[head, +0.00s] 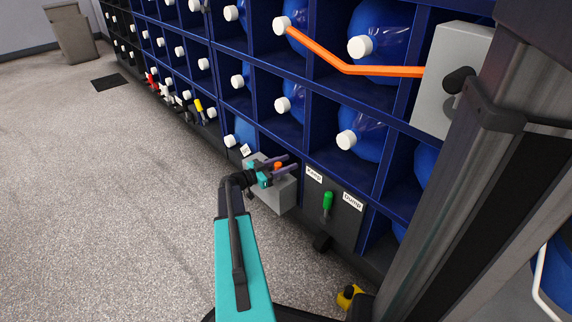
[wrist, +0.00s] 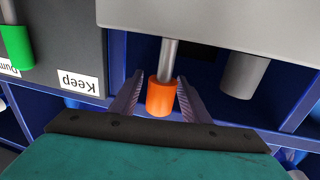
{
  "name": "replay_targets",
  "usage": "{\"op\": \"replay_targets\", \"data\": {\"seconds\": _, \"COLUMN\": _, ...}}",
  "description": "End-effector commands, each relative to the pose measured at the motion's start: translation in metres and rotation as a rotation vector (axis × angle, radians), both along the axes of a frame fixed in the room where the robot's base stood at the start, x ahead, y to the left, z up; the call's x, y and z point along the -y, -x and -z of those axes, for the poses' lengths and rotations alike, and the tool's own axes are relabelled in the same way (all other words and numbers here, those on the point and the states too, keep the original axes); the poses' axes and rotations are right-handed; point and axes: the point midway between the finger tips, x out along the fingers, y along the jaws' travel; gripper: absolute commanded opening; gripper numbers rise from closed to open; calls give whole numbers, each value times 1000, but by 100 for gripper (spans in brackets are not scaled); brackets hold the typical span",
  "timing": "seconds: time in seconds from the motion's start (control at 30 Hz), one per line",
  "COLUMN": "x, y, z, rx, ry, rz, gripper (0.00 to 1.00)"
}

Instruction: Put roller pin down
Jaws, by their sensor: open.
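An orange-tipped pin (wrist: 161,97) on a grey metal shaft sticks out of a grey box (wrist: 210,22) in the wrist view. I take it for the roller pin. In the head view its orange tip (head: 278,165) shows at the grey box (head: 282,196) low on the rack. My gripper (head: 289,164) is open there. In the wrist view its two fingers (wrist: 160,84) stand on either side of the orange tip, with a small gap showing on each side.
A green-handled lever (head: 328,202) sits on a dark panel labelled Keep and Dump, right of the box. A thick grey cylinder (wrist: 243,76) is beside the pin. Open floor (head: 110,200) lies left.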

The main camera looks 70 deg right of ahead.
Motion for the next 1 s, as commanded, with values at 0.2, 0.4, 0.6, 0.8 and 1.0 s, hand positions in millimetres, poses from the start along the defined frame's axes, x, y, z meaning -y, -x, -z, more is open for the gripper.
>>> {"op": "replay_targets", "data": {"seconds": 0.2, "x": -1, "y": 0, "z": -3, "rx": 1, "ry": 1, "rz": 0, "gripper": 43}}
{"op": "replay_targets", "data": {"seconds": 0.4, "x": -13, "y": -13, "z": -5, "rx": -1, "ry": -1, "rz": -2, "gripper": 43}}
{"op": "replay_targets", "data": {"seconds": 0.6, "x": -33, "y": -31, "z": -6, "rx": -1, "ry": -1, "rz": -3, "gripper": 43}}
{"op": "replay_targets", "data": {"seconds": 0.8, "x": -55, "y": -51, "z": -6, "rx": -1, "ry": -1, "rz": -2, "gripper": 43}}
{"op": "replay_targets", "data": {"seconds": 1.0, "x": -76, "y": -70, "z": -5, "rx": -1, "ry": -1, "rz": -2, "gripper": 43}}
